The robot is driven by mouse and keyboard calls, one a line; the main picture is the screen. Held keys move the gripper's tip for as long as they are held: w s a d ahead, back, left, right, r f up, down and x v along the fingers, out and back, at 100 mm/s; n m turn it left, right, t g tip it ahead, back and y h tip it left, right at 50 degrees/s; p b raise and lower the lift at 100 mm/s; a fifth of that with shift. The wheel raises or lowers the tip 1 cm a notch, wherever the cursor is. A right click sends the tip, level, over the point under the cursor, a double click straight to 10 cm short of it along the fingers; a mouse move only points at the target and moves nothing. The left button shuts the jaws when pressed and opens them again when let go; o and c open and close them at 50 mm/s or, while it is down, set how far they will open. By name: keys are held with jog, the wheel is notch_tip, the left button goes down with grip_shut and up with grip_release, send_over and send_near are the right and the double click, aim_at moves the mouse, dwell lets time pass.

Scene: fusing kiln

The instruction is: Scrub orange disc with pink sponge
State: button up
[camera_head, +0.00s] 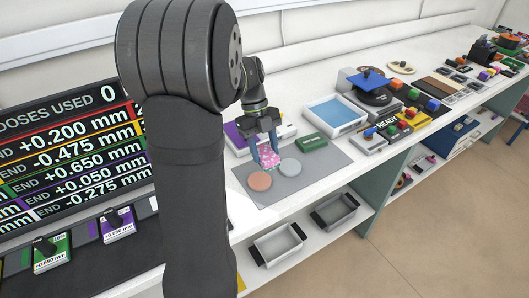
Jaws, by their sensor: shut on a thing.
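My gripper (265,155) points down over the grey mat (291,188). Its blue fingers are shut on the pink sponge (269,160), which is low over the mat or on it; I cannot tell which. The orange disc (260,181) lies flat on the mat just in front and to the left of the sponge. The sponge appears beside the disc, not over its middle. A light grey disc (290,167) lies just to the right of the sponge.
A green block (312,143) lies at the mat's back edge. Behind it stands a white tray with a blue inside (336,113). A dark sign with readings (75,150) fills the left. Two grey bins (278,244) (335,211) sit on the lower shelf.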

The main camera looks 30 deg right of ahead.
aim_at(268, 180)
dwell(0.4)
jog(key=a, duration=0.4)
jog(key=shift+a, duration=0.1)
notch_tip(268, 180, down, 6)
jog(key=shift+s+f, duration=0.1)
jog(key=shift+d+r, duration=0.2)
jog(key=shift+d, duration=1.9)
jog(key=shift+f, duration=0.6)
